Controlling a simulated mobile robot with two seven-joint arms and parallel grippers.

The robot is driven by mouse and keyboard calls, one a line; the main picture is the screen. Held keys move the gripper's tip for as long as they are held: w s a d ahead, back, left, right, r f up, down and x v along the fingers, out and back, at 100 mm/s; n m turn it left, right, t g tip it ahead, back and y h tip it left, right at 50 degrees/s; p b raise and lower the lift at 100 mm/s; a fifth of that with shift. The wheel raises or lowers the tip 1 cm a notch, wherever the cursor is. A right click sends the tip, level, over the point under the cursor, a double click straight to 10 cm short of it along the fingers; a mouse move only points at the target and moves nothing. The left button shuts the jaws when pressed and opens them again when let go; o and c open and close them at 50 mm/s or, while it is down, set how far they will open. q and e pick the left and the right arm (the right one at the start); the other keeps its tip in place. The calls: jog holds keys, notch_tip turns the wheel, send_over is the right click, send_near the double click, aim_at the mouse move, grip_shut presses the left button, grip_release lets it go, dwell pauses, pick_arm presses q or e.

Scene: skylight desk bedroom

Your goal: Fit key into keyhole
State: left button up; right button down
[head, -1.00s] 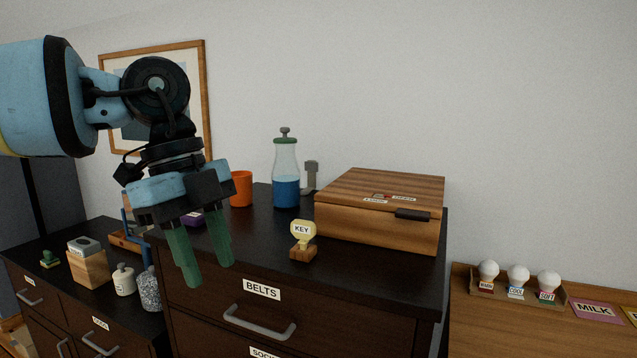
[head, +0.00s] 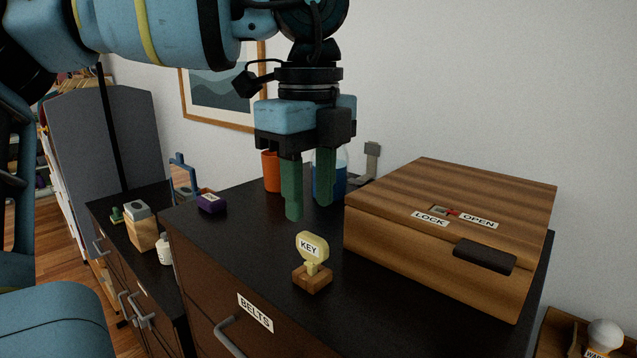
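The pale yellow key (head: 313,249), labelled KEY, stands upright in a small wooden block (head: 312,280) on the dark dresser top. The wooden box (head: 455,190) to its right has a small slot with a bit of red (head: 446,211) between LOCK and OPEN labels on its lid; this may be the keyhole, but its detail is too small to tell. My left gripper (head: 308,209) points down with its green fingers apart and empty, above and slightly behind the key, not touching it. My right gripper is not in view.
An orange cup (head: 271,172) and a bottle with blue liquid (head: 338,182) stand behind my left gripper. A small purple box (head: 211,203) lies to the left. The dresser top (head: 240,240) left of the key is clear. A grey stand (head: 371,158) rises behind the box.

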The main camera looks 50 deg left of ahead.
aim_at(312, 236)
pick_arm(q)
jog(key=shift+w+f, duration=0.15)
jog(key=shift+f, duration=3.75)
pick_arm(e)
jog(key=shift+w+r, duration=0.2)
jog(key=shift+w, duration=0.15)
pick_arm(q)
jog(key=shift+c, duration=0.3)
grip_shut()
jog(key=shift+r, duration=0.15)
